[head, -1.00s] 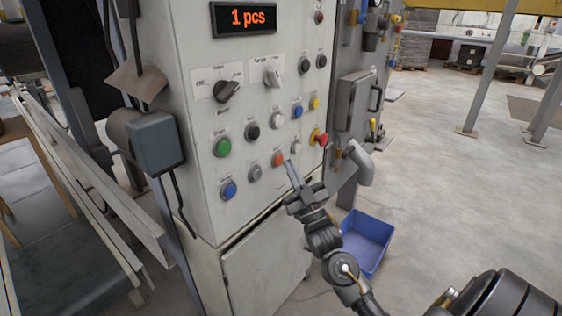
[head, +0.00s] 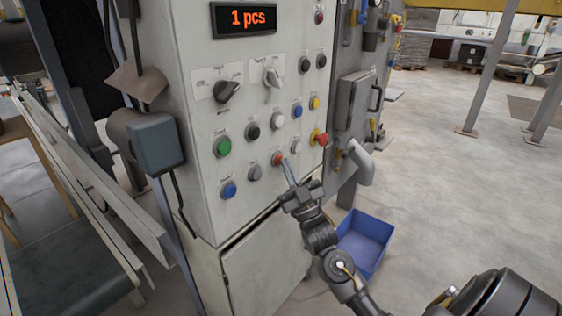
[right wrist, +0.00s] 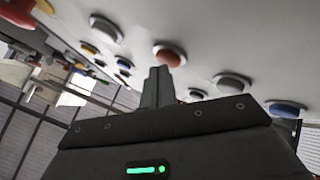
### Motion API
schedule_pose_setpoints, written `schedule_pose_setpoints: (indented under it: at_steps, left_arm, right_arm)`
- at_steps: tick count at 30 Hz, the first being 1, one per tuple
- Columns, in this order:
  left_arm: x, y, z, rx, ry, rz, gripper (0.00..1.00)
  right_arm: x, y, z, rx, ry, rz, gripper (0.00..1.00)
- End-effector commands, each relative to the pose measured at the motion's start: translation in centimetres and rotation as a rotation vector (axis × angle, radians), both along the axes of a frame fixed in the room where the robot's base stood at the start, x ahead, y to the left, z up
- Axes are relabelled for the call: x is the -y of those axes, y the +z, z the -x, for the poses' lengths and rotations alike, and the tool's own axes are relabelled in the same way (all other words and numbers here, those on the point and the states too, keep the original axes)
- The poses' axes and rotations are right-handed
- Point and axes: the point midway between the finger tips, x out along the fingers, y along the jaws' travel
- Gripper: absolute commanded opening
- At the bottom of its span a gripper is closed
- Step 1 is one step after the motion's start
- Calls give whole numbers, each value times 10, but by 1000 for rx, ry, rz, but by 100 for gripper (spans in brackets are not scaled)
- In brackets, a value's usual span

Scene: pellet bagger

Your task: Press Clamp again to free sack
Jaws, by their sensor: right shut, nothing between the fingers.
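The control panel (head: 207,112) carries several buttons whose small labels I cannot read, so I cannot tell which is Clamp. An orange-red button (head: 278,159) sits in the lower rows, and it also shows in the right wrist view (right wrist: 168,55). My right gripper (head: 285,163) is shut and empty, its fingertips just at the lower right of this button. In the right wrist view the shut fingers (right wrist: 158,75) point towards it; I cannot tell whether they touch. No sack is recognisable, and my left gripper is not in view.
The display (head: 243,19) reads "1 pcs". Grey (head: 254,173) and blue (head: 229,189) buttons sit left of the orange-red one. A red emergency knob (head: 320,139) protrudes to the right. A blue bin (head: 364,240) stands on the floor beyond my right arm.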

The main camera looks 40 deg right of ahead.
Motion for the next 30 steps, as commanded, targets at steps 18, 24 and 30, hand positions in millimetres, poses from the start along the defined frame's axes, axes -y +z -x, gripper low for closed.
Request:
schedule_pose_setpoints:
  at_steps: [18,24,30]
  left_arm:
    - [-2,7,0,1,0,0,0]
    - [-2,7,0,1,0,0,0]
    - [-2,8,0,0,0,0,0]
  right_arm:
    - [3,1,11,0,0,0,0]
    - [4,0,13,0,0,0,0]
    - [5,0,16,-1,0,0,0]
